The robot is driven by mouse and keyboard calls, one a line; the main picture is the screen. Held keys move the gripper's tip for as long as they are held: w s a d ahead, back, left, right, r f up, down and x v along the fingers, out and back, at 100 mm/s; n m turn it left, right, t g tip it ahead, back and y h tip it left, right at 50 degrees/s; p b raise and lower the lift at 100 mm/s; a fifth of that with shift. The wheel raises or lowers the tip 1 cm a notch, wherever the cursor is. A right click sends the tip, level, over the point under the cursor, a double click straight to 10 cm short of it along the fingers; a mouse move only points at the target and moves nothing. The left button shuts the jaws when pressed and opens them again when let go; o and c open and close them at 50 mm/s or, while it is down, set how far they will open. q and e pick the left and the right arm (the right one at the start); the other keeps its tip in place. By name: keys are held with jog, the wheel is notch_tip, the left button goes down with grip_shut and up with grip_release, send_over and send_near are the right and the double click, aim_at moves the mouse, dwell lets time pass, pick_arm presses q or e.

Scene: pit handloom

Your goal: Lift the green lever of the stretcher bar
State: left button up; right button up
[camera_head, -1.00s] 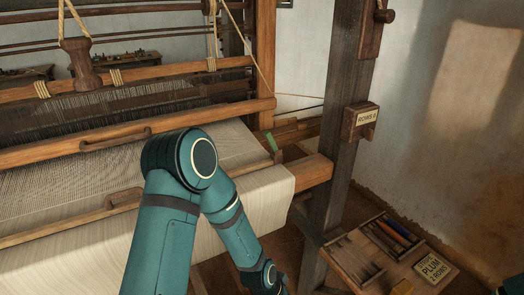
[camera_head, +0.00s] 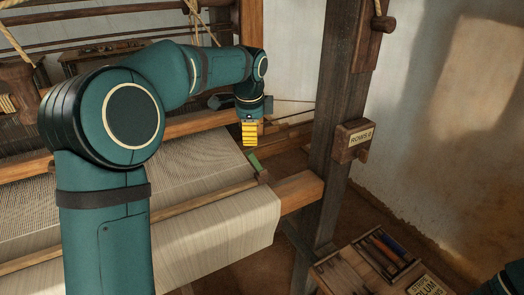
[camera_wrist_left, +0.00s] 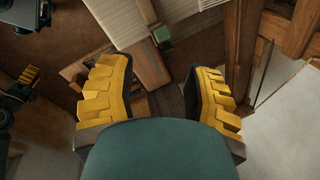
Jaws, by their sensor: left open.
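The green lever (camera_head: 255,161) sits at the right end of the wooden stretcher bar (camera_head: 200,200), which lies across the pale cloth near its edge. It also shows in the left wrist view as a small green block (camera_wrist_left: 162,33). My left gripper (camera_head: 249,140) has yellow fingers pointing down just above the lever, apart from it. In the left wrist view my left gripper (camera_wrist_left: 160,72) is open and empty, with the lever beyond its fingertips. Yellow fingers, likely of my right gripper (camera_wrist_left: 28,76), show at that view's left edge, too small to judge.
A dark wooden post (camera_head: 333,130) with a ROWS sign (camera_head: 361,137) stands right of the lever. The cloth beam (camera_head: 300,190) ends against it. A tool tray (camera_head: 366,262) is at the lower right. Loom beams lie behind my left arm.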

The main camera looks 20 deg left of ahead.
aim_at(253, 163)
pick_arm(q)
jog(key=b+x, duration=0.1)
jog(key=x, duration=1.2)
jog(key=shift+w+a+f, duration=0.1)
jog(key=shift+w+f, duration=0.05)
jog(key=shift+f, duration=0.1)
grip_shut()
